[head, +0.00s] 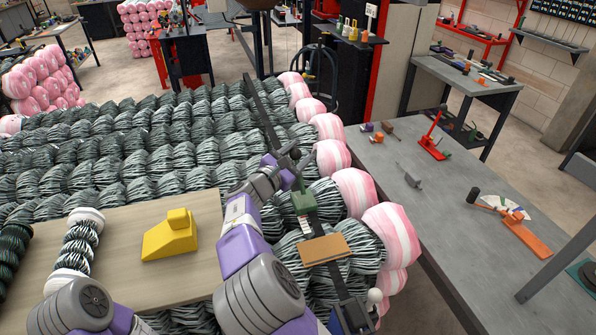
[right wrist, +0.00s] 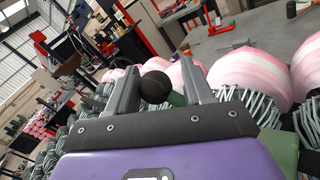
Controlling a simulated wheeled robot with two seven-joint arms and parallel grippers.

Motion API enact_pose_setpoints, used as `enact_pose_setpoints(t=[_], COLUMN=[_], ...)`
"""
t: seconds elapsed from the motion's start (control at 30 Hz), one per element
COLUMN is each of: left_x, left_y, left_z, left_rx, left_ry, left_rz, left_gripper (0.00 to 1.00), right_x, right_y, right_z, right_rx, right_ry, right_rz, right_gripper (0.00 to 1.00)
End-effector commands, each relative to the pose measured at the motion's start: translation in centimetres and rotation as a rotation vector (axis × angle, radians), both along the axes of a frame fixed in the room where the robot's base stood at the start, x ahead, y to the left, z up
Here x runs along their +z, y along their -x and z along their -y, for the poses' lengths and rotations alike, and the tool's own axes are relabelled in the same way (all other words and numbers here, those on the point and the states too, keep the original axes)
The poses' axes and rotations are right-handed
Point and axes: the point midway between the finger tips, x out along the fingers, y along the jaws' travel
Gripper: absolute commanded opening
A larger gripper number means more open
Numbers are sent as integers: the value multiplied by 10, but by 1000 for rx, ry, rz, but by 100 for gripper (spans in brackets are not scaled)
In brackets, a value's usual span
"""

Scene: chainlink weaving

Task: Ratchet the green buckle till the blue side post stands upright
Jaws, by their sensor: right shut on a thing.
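The green buckle (head: 303,202) sits on a dark strap that runs over the bundles of grey-green wire rolls. A green lever rises from it to a black ball knob, which shows in the right wrist view (right wrist: 155,87). My right gripper (head: 290,164) is shut on this knob, with one finger on each side of it. A dark blue piece (head: 336,322) at the bottom edge, beside the strap's near end, may be the blue side post; it is cut off, so its tilt cannot be told. My left gripper is not in view; only part of its arm shows.
A brown plate (head: 324,249) lies on the strap, below the buckle. A wooden board (head: 205,205) with a yellow wedge-shaped block (head: 170,236) lies at left. A grey bench (head: 470,250) with red and orange tools stands at right. Pink-and-white roll ends (head: 391,233) border the stack.

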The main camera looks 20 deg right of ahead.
Motion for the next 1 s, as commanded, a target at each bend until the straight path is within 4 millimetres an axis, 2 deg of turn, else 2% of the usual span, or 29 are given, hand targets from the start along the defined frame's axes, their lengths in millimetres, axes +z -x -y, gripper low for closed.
enact_pose_setpoints(t=[0.03, 0.3, 0.87, 0.9, 1.0], left_x=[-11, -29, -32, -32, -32], left_y=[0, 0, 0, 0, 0], left_z=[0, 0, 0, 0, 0], left_rx=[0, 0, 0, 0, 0], left_ry=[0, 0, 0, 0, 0], left_rz=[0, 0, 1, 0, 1], left_gripper=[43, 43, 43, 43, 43], right_x=[-8, 1, 5, 5, 6], right_y=[1, 5, 6, 6, 6], right_z=[-4, -3, -3, -3, -3], right_rx=[6, 5, 6, 6, 6], right_ry=[-12, -19, -22, -22, -20], right_rz=[25, 132, 164, 164, 163], right_gripper=[0, 0, 0, 54, 70])
